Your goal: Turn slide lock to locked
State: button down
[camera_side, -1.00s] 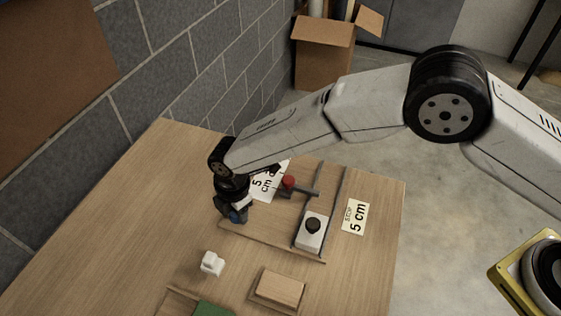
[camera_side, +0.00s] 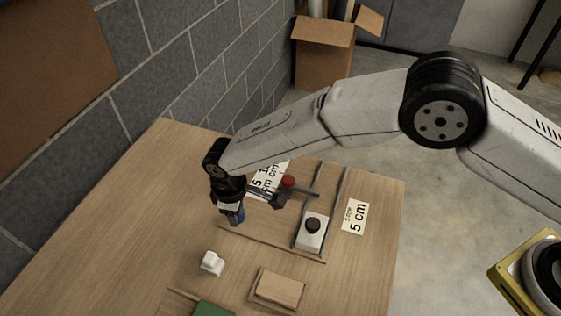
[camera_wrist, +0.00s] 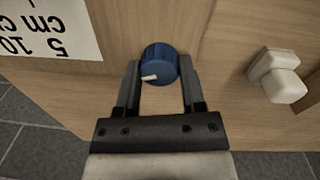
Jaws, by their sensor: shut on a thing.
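The slide lock appears to be the round blue knob (camera_wrist: 160,58), which has a white mark pointing to the lower left in the wrist view. It also shows partly in the side view (camera_side: 238,216), below my gripper, at the left end of the wooden slide board (camera_side: 265,230). My gripper (camera_wrist: 159,74) is shut on the knob, with one dark finger on each side of it. In the side view my gripper (camera_side: 234,211) points down and hides part of the knob. No locked or unlocked label is readable near it.
A white block (camera_side: 212,263) stands near the knob. A white slider with a black button (camera_side: 313,226), a red ball (camera_side: 288,182) on a dark bar, and a "5 cm" card (camera_side: 355,217) lie to the right. A wooden block (camera_side: 279,288) is in front. Bare table lies left.

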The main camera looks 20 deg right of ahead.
jog(key=shift+w+a+m, duration=0.1)
jog(key=shift+m, duration=2.1)
jog(key=shift+c, duration=1)
grip_release()
jog(key=shift+r, duration=0.1)
jog(key=shift+a+r, duration=0.15)
jog(key=shift+r, duration=3.7)
